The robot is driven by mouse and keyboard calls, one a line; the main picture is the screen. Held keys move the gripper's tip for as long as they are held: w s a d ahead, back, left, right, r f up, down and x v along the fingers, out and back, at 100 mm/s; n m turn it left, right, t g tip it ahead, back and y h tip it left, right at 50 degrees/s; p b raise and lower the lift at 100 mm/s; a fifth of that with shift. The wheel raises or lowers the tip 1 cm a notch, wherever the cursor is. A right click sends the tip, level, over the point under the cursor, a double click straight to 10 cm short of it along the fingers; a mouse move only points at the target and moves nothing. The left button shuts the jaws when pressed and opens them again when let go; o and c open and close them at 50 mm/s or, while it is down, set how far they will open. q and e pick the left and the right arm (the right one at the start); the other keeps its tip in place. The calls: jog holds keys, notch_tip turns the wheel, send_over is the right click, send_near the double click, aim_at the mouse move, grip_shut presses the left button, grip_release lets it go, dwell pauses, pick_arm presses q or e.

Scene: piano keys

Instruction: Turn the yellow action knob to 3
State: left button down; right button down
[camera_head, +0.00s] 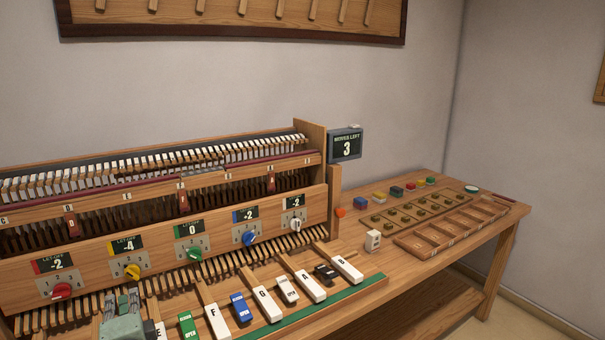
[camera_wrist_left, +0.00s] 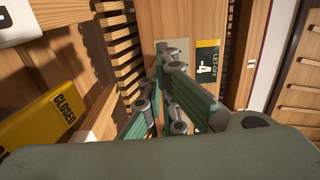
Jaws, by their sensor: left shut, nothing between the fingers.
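The yellow knob (camera_head: 132,271) sits on the front panel, second from the left. The display above it (camera_head: 128,245) reads -4 and has a yellow patch; it also shows turned sideways in the left wrist view (camera_wrist_left: 206,65). My left gripper (camera_head: 126,294) is just below and in front of the yellow knob, with its fingers pointing toward the panel. It is shut and empty. In the left wrist view its green-padded fingers (camera_wrist_left: 161,85) cover the knob's place, so the knob is hidden there. Whether they touch it I cannot tell. My right gripper is not in view.
A red knob (camera_head: 62,291) is left of the yellow one; a green knob (camera_head: 194,254), a blue knob (camera_head: 249,238) and a white knob (camera_head: 296,224) are to its right. Lettered keys, such as F (camera_head: 217,320), lie below. A screen (camera_head: 346,146) reads 3 moves left.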

aim_at(132, 274)
pick_arm(q)
jog(key=b+x, duration=0.1)
jog(key=x, duration=0.2)
jog(key=f+b+x, duration=0.1)
jog(key=x, duration=0.2)
jog(key=shift+s+a+f+b, duration=0.15)
jog(key=shift+a+b, duration=0.05)
jog(key=shift+b, duration=0.2)
jog(key=shift+r, duration=0.25)
jog(key=shift+w+d, duration=0.45)
dwell(0.8)
jog(key=shift+a+r, duration=0.1)
jog(key=shift+r, duration=0.3)
